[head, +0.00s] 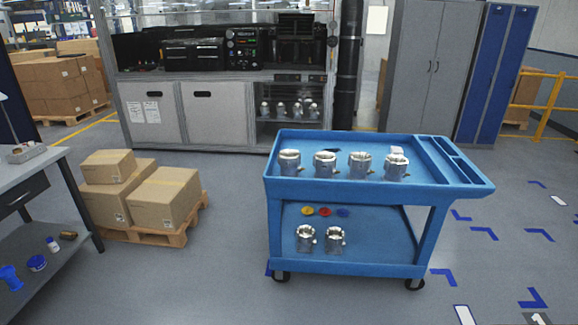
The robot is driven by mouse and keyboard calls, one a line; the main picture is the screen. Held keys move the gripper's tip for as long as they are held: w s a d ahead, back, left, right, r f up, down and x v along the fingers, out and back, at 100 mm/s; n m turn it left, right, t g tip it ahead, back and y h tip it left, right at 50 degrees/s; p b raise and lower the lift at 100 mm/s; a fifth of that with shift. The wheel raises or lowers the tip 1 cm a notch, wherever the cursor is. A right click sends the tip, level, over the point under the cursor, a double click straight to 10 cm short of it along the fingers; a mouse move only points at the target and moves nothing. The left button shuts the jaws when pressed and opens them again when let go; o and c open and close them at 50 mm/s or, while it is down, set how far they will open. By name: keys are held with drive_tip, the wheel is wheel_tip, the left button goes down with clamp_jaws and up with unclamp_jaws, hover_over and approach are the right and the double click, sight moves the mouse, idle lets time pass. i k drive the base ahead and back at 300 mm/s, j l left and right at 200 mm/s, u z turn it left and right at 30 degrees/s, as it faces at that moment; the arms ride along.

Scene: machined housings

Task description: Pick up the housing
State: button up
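Several silver machined housings stand upright in a row on the top shelf of a blue cart (460,188). From left to right they are a first housing (289,163), a second (325,164), a third (360,165) and a fourth (396,167). Two more housings stand on the cart's lower shelf, one on the left (305,238) and one on the right (335,240). More similar silver parts (290,109) sit inside the cabinet at the back. My gripper is not in view.
Yellow, red and blue small parts (325,211) lie on the lower shelf. Boxes (165,197) on a pallet (170,235) stand left of the cart. A grey workbench (35,160) is at the left edge. The floor in front of the cart is clear.

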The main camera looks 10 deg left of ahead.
sight(324, 163)
drive_tip(key=l, duration=0.9)
drive_tip(key=i+l, duration=0.1)
drive_tip(key=i, duration=0.65)
drive_tip(key=i+l, duration=0.15)
drive_tip(key=i, duration=0.6)
drive_tip(key=i+l, duration=0.1)
drive_tip(key=i, duration=0.65)
drive_tip(key=i+l, duration=0.1)
drive_tip(key=i, duration=0.65)
drive_tip(key=u, duration=1.35)
drive_tip(key=i+j+z, duration=0.35)
drive_tip(key=j, duration=0.3)
drive_tip(key=i+j+z, duration=0.2)
drive_tip(key=j, duration=0.15)
drive_tip(key=j+z, duration=0.2)
drive_tip(key=j, duration=0.15)
drive_tip(key=i, duration=0.05)
